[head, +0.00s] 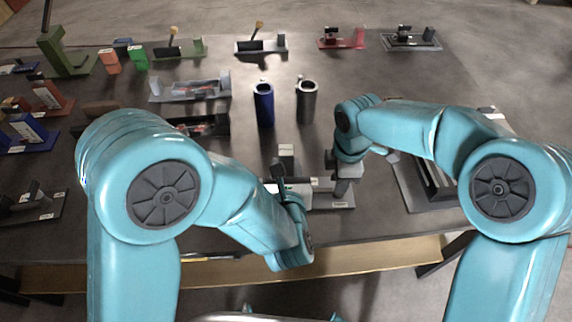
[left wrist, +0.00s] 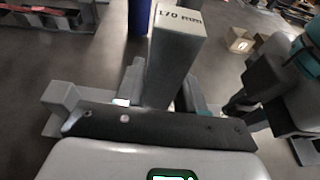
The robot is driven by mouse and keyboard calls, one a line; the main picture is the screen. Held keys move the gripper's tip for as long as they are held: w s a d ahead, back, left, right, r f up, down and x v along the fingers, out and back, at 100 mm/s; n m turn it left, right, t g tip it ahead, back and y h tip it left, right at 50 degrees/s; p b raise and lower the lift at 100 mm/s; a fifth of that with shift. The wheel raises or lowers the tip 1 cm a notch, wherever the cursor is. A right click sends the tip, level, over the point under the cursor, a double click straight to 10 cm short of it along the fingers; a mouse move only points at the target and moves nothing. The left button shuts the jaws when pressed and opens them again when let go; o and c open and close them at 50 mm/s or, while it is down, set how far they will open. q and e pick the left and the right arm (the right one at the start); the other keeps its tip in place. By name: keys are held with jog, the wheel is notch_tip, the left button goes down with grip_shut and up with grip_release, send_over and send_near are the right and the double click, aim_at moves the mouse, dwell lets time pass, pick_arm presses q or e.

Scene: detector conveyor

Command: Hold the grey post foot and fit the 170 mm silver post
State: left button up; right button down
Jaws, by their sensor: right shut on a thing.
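The silver post (left wrist: 178,50) stands up between my left fingers in the left wrist view, its top marked 170 mm. Its grey top also shows in the head view (head: 286,151). My left gripper (left wrist: 160,97) is around the post low down; whether its fingers press on it is unclear. My right gripper (head: 345,158) reaches down just right of the post and is shut on the grey post foot (head: 346,172), which is partly hidden by the gripper. The dark right gripper also shows at the right of the left wrist view (left wrist: 268,88).
A blue cylinder (head: 264,105) and a dark grey cylinder (head: 307,102) stand behind the grippers. A pale grey fixture (head: 190,90) lies behind left. A dark fixture (head: 425,185) lies at right. The table's front edge (head: 370,250) is close.

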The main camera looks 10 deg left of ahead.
pick_arm(q)
jog(key=o, duration=0.4)
jog(key=v, duration=0.7)
jog(key=shift+s+r, duration=0.1)
jog(key=shift+s, duration=0.15)
pick_arm(e)
jog(key=c, duration=0.9)
grip_release()
